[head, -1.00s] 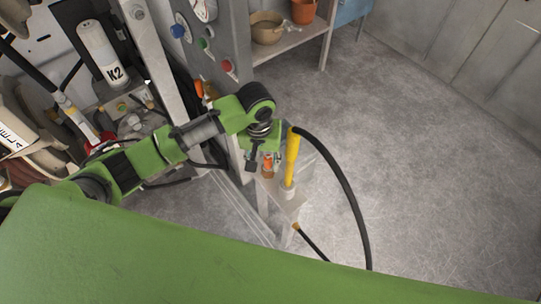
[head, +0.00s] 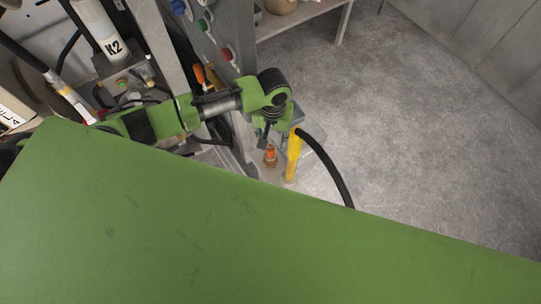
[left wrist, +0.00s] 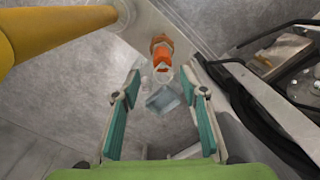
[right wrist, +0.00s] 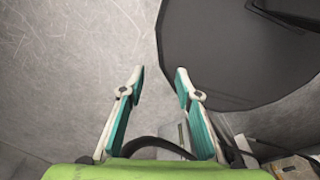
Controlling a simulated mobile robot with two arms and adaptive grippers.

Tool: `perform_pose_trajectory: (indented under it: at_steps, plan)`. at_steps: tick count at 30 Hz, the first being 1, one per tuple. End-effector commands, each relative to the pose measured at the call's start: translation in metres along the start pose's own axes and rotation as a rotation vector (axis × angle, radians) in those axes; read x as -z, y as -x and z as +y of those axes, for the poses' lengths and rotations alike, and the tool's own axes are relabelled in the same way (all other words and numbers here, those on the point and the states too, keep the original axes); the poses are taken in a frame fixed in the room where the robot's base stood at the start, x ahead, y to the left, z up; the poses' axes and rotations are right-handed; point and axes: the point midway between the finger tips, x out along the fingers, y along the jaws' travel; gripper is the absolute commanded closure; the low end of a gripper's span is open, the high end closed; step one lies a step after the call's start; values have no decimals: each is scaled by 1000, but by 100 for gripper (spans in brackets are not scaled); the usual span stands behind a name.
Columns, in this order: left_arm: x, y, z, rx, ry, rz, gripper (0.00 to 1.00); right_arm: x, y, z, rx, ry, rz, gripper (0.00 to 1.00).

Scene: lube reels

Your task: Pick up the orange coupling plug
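The orange coupling plug (head: 270,155) stands on a small pale ledge, left of a yellow handle in the head view. In the left wrist view the plug (left wrist: 162,52) shows an orange collar and a pale, clear-looking lower end, just beyond my fingertips. My left gripper (left wrist: 160,78) is open, with its two teal-lined fingers apart and nothing held. In the head view my left gripper (head: 265,142) is over the ledge, close to the plug. My right gripper (right wrist: 160,76) is open and empty, away from the plug. It is not visible in the head view.
The yellow handle (head: 293,156) with a black hose (head: 335,178) stands close beside the plug; the handle also crosses the left wrist view (left wrist: 50,32). A grey control panel (head: 212,40) is behind my left arm. A dark disc (right wrist: 245,45) lies near my right gripper. Floor (head: 420,130) is open at right.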

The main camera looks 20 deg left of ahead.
Motion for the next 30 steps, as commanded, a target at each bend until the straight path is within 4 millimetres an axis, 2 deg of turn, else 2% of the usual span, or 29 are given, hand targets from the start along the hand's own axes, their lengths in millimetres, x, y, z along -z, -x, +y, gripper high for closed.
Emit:
perform_pose_trajectory:
  at_steps: [5,8,13,22,24,27,30]
  plan:
    - [-2,-12,-2,2,1,-2,60,14,4,0,0,-1,19,69]
    - [-5,-27,-4,2,1,-2,60,23,10,0,-1,-1,32,69]
    - [-6,-50,-4,2,1,-1,60,24,10,1,-1,-2,34,69]
    - [-6,-56,-4,0,0,1,60,18,10,1,-1,-4,25,69]
    - [-6,-55,-4,0,0,1,79,17,10,1,-1,-4,24,69]
    - [-6,-55,-4,0,0,1,100,16,10,1,-1,-4,23,69]
    - [-5,-55,-4,-1,0,1,100,16,10,2,-2,-4,22,69]
